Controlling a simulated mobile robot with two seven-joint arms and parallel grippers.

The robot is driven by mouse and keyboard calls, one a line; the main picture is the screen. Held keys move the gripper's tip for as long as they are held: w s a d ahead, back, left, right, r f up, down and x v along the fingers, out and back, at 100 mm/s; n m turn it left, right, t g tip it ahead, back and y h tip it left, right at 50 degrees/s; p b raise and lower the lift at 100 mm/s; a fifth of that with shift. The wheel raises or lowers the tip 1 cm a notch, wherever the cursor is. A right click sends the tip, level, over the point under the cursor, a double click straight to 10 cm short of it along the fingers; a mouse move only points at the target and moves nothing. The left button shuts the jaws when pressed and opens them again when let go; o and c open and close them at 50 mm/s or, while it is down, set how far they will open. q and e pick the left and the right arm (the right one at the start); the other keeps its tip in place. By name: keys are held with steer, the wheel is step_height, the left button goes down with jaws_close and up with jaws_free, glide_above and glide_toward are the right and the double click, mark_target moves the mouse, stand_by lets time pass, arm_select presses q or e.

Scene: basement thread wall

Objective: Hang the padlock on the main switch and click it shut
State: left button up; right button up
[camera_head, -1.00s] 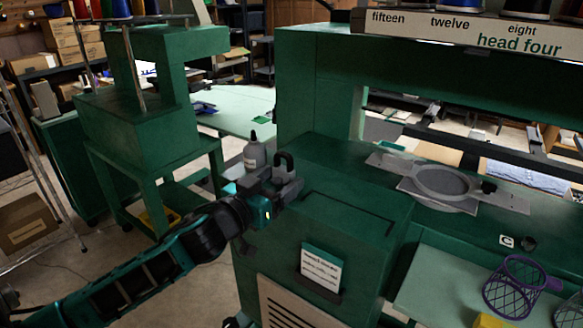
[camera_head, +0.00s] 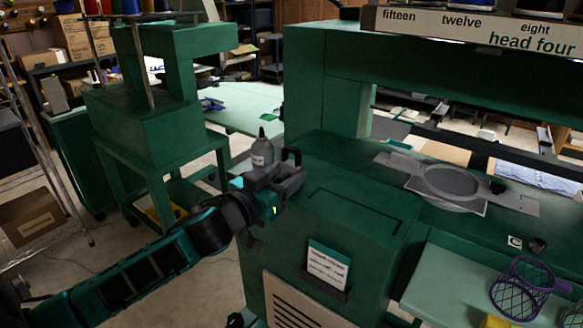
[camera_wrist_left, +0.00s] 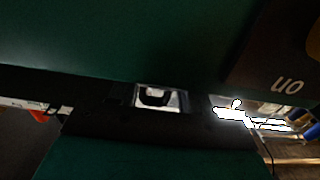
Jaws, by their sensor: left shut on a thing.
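My left gripper (camera_head: 288,178) is shut on the padlock, in front of the left edge of the green machine. The padlock's dark shackle (camera_head: 291,155) stands up above the fingers; its body is mostly hidden by them. I cannot tell whether the shackle is open. In the left wrist view, a dark plate (camera_wrist_left: 275,75) with upside-down "on" lettering and an orange piece at the edge is at the upper right; it may belong to the main switch. The switch does not show clearly in the head view. My right gripper is out of view.
A grey bottle (camera_head: 262,152) stands just behind my left gripper. The green machine (camera_head: 345,210) carries a card (camera_head: 327,265) on its front. A hoop frame (camera_head: 450,183) and a purple wire basket (camera_head: 520,285) are to the right. Open floor shows at the left.

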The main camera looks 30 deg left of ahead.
arm_select(q)
steer(key=shift+r, duration=2.25)
